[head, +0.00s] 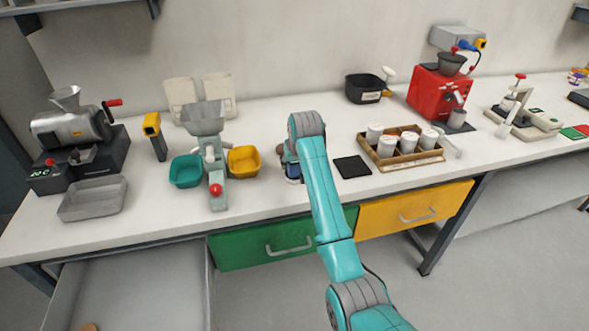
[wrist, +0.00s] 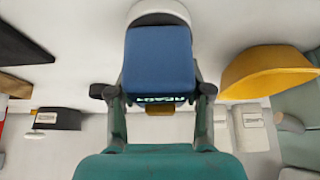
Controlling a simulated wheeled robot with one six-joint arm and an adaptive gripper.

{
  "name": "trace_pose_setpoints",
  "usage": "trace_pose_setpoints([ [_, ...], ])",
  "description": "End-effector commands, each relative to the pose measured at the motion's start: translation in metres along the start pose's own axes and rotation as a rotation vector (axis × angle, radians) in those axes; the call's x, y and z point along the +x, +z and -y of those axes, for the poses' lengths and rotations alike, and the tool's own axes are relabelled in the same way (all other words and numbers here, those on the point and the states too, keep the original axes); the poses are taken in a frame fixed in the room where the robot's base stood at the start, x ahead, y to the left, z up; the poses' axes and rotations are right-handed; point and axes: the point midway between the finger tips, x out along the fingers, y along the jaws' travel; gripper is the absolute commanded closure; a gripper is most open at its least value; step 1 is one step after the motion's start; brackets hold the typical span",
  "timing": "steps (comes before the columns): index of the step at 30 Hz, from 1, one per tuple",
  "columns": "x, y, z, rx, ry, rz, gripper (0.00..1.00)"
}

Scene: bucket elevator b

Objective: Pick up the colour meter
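The colour meter appears as a blue-faced block with a white end (wrist: 158,62) in the middle of the wrist view, with partly readable lettering on its near edge. In the head view its blue and white lower part (head: 293,172) shows at the table's front, beside the end of my arm; the rest is hidden behind the arm. My gripper (wrist: 158,92) has one finger on each side of the meter. The fingertips lie close along its sides, and I cannot tell whether they touch it. My gripper is mostly hidden by the arm in the head view.
A yellow bin (head: 244,160) and a teal bin (head: 186,171) stand left of the meter by a grey hopper machine (head: 205,120). A black mat (head: 352,167) and a wooden tray of white cups (head: 388,163) lie to the right. A drawer (head: 130,285) stands open below left.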

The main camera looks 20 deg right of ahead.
Motion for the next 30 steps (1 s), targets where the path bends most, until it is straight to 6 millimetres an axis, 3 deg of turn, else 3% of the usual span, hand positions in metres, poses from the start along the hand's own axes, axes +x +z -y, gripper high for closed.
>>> trace_pose_setpoints([
  [1, 0.0, 0.0, 0.0, 0.0, 0.0, 0.0, 0.73],
  [4, 0.0, 0.0, 0.0, 0.0, 0.0, 0.0, 0.98],
  [5, 0.0, 0.0, 0.0, 0.0, 0.0, 0.0, 1.0],
  [14, -0.005, -0.003, 0.0, 0.0, 0.0, -0.003, 1.0],
  [30, -0.079, -0.046, 0.0, 0.0, 0.0, -0.003, 1.0],
])
